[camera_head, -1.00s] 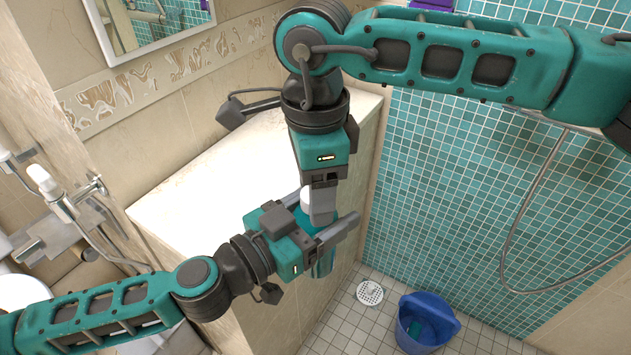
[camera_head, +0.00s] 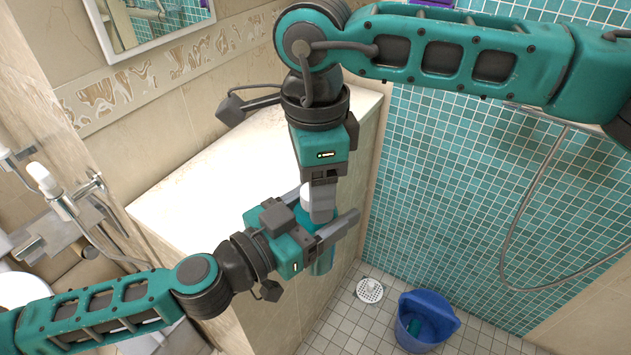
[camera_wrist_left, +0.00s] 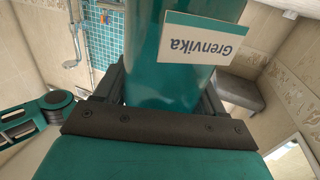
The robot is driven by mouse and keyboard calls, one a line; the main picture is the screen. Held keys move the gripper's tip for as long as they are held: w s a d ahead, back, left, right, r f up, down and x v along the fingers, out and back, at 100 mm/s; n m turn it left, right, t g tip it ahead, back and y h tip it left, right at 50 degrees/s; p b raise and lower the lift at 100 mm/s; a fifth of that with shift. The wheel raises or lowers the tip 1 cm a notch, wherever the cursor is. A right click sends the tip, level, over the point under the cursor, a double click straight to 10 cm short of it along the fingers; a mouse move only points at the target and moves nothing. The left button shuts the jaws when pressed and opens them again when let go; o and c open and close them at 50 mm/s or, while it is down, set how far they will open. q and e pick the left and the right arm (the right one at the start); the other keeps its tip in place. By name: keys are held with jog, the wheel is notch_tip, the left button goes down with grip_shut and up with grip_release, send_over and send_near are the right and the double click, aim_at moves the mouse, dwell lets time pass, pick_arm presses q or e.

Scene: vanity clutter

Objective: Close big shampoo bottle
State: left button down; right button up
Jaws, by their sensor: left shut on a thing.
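The big shampoo bottle is a teal cylinder (camera_head: 324,262) in the head view, largely hidden by the grippers. The left wrist view shows its teal side (camera_wrist_left: 165,60) with a white "Grenvika" label (camera_wrist_left: 208,42). My left gripper (camera_head: 330,230) is shut on the bottle's body and holds it in front of the counter's right end. A white cap-like piece (camera_head: 307,196) shows above the bottle at my right gripper (camera_head: 321,207). The right gripper points down over the bottle's top. Its fingers overlap in view, so I cannot tell whether they grip the white piece or whether it touches the bottle.
A pale counter (camera_head: 215,185) lies behind the grippers, its top clear where visible. A blue bucket (camera_head: 408,304) and a round white drain cover (camera_head: 369,290) are on the tiled floor at lower right. A shower hose (camera_head: 508,230) hangs against the teal wall.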

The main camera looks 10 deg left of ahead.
jog(key=shift+o, duration=0.6)
notch_tip(320, 180, up, 12)
dwell(0.6)
